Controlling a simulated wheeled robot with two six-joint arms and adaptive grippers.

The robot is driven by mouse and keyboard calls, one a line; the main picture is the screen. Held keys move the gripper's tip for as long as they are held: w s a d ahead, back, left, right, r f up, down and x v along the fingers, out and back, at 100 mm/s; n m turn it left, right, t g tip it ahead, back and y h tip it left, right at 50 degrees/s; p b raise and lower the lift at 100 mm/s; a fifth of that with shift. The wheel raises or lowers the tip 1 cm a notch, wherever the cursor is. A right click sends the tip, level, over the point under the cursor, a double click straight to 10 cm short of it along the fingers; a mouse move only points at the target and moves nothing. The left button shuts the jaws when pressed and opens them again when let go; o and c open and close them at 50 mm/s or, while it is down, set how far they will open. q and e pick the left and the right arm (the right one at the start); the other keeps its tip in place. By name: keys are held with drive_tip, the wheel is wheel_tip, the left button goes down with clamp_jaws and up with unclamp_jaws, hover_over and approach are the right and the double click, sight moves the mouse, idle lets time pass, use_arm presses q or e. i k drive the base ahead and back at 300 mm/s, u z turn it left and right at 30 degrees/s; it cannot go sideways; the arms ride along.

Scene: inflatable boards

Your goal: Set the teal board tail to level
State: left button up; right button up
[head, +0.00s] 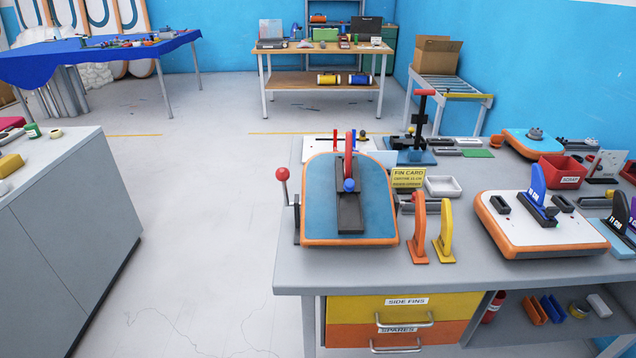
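The teal board tail (322,205) sits at the left front of the grey workbench. It has a teal top and an orange rim, and its face looks tilted toward me, with the far edge higher than the near edge. A dark fin box (349,214) runs down its middle, with a red upright part (348,150) and a blue knob (349,185) over it. A lever with a red ball knob (282,174) stands upright at its left side. Neither of my grippers is in view.
Orange (418,230) and yellow (445,235) fins stand right of the teal tail. A white board tail (530,233) with a blue fin lies farther right. A yellow fin card (408,179) stands behind. Free floor lies left of the bench, before a grey cabinet (70,220).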

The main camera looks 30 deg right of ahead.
sight(332, 217)
drive_tip(key=z, duration=1.15)
